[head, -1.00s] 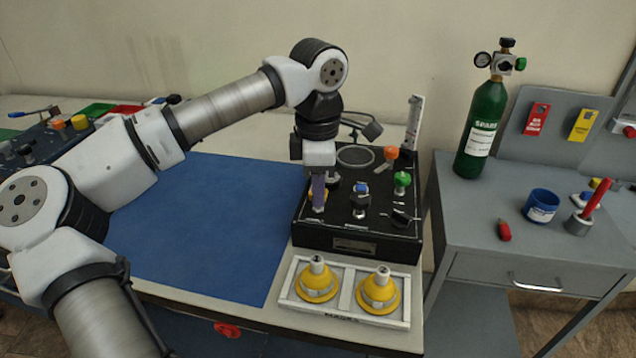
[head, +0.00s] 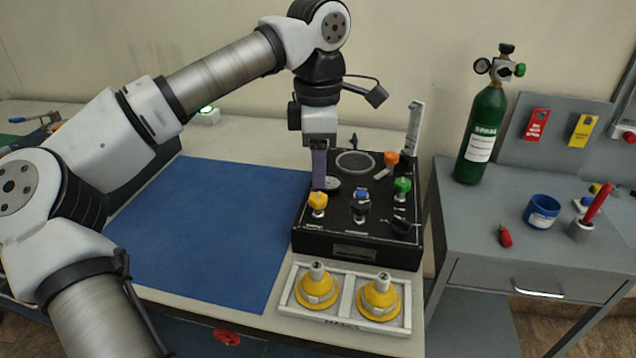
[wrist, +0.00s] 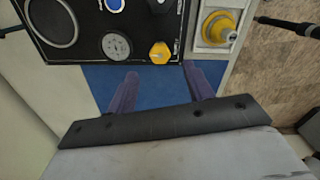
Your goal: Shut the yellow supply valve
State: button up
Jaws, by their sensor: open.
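The yellow supply valve (head: 317,201) is a knob at the front left of the black trainer panel (head: 340,240). It also shows in the wrist view (wrist: 160,52), beyond the fingertips and between their lines. My gripper (head: 319,186) is above and just behind the valve in the head view, pointing down. In the wrist view my gripper (wrist: 162,82) has its two purple fingers apart with nothing between them. The fingers are clear of the valve. A round gauge (wrist: 116,46) sits beside the valve. In the head view one finger hides the other.
Blue (head: 361,195), green (head: 402,186) and orange (head: 391,158) knobs share the panel. A blue mat (head: 215,225) lies clear at left. A grey cart with a green cylinder (head: 484,135) stands at right.

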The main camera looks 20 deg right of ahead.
aim_at(318, 196)
notch_tip(318, 196, up, 8)
jog(key=shift+f, duration=0.15)
dwell(0.4)
